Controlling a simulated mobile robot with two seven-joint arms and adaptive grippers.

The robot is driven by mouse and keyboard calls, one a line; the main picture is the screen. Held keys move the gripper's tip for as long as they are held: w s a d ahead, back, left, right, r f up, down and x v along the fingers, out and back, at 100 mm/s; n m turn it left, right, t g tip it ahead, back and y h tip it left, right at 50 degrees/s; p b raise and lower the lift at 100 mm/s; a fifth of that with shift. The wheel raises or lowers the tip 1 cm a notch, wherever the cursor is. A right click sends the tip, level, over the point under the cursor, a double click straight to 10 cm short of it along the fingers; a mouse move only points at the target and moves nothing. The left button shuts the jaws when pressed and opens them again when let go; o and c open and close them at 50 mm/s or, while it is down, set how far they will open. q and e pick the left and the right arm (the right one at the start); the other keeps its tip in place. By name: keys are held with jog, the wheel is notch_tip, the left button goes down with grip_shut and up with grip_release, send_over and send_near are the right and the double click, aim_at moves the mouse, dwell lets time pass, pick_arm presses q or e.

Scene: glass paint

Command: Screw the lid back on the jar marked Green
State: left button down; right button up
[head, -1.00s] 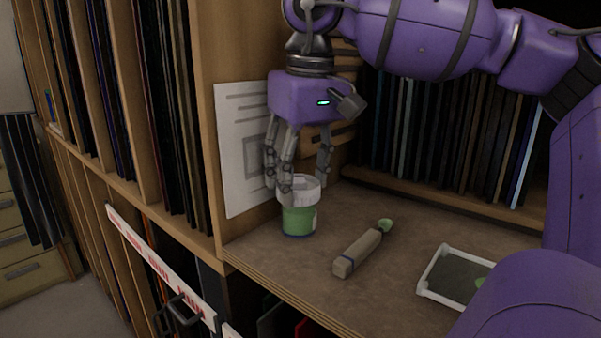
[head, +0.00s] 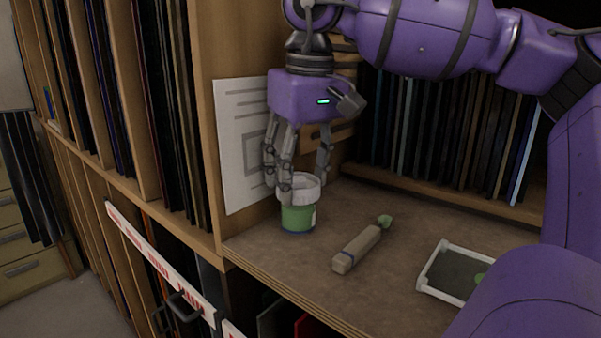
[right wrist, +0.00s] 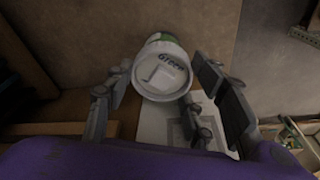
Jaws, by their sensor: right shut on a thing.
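The jar marked Green (head: 297,219) stands upright on the brown shelf top, with green paint showing through its side. Its white lid (head: 301,188) sits at the mouth of the jar; I cannot tell how far it is threaded. In the right wrist view the lid top (right wrist: 163,72) faces the camera and reads "Green" above an L-shaped mark. My right gripper (head: 302,182) points down from above, its fingers shut around the lid. In the right wrist view its fingers (right wrist: 160,90) show on both sides of the lid. My left gripper is not in view.
A grey-beige tool with a green tip (head: 358,249) lies right of the jar. A white-framed tray (head: 432,270) with green on it lies farther right. A paper sheet (head: 238,150) hangs on the wooden upright close behind the jar. The shelf's front edge is near.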

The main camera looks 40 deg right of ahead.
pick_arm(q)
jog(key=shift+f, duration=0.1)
pick_arm(e)
jog(key=shift+f, duration=0.1)
jog(key=m, duration=0.3)
jog(key=shift+a+f+b, duration=0.1)
jog(key=shift+b, duration=0.3)
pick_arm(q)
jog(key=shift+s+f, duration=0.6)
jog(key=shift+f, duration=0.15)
pick_arm(e)
jog(key=shift+m+g+h, duration=0.3)
jog(key=shift+m, duration=0.8)
jog(key=shift+m+b, duration=0.45)
jog(key=shift+m, duration=0.65)
jog(key=shift+a+m+g, duration=0.15)
jog(key=shift+m+g, duration=0.15)
jog(key=shift+m, duration=0.7)
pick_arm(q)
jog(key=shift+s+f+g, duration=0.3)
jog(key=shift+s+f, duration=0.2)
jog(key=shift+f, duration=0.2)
pick_arm(e)
jog(key=shift+m, duration=0.4)
